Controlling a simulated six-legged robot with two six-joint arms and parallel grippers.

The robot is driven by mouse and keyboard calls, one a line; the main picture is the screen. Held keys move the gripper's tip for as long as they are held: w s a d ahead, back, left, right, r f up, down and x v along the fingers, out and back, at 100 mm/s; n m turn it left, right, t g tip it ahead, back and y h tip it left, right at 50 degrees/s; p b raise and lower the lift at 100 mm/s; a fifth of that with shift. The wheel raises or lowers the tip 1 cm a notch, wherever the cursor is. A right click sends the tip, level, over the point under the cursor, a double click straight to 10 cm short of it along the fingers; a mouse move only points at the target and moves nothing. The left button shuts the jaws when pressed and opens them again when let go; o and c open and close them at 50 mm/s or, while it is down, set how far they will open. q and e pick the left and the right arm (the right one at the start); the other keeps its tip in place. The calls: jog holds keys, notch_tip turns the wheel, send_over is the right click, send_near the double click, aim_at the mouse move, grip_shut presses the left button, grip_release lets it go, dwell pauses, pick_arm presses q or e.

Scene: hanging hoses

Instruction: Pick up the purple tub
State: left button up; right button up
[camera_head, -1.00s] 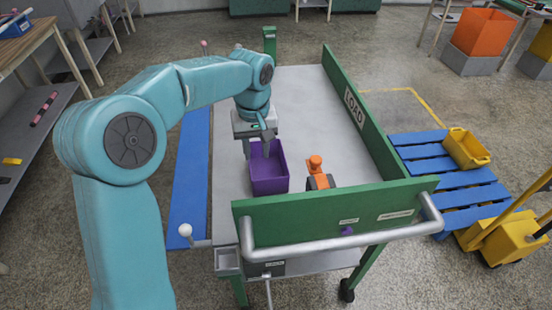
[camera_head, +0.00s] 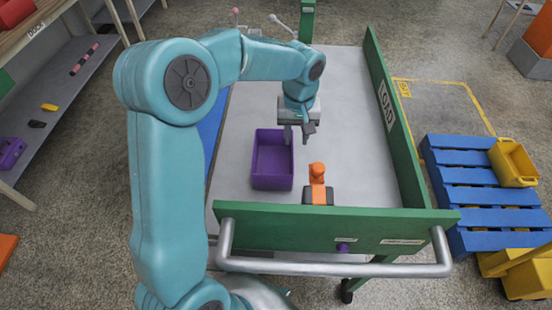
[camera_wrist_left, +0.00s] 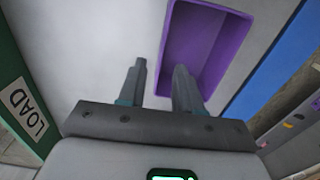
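The purple tub (camera_head: 272,182) stands upright and empty on the grey bed of the green-sided cart. My left gripper (camera_head: 299,133) points down at the tub's back right. Its fingers are apart with nothing between them, and they show in the left wrist view (camera_wrist_left: 160,85). There, one finger overlaps the tub's near rim and the other is over bare cart bed. I cannot tell the finger height above the rim. My right gripper is not in view.
An orange object with a dark base (camera_head: 318,185) stands right of the tub. The cart's green side board (camera_head: 392,115) and front board (camera_head: 300,228) rise around the bed. The bed behind the gripper is clear. A blue pallet (camera_head: 470,175) holds a yellow tub (camera_head: 514,163).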

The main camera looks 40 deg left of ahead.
aim_at(273, 159)
pick_arm(q)
jog(key=f, duration=1)
jog(key=shift+w+a+f+p, duration=0.1)
jog(key=shift+a+p, duration=0.2)
jog(key=shift+a, duration=0.1)
grip_shut()
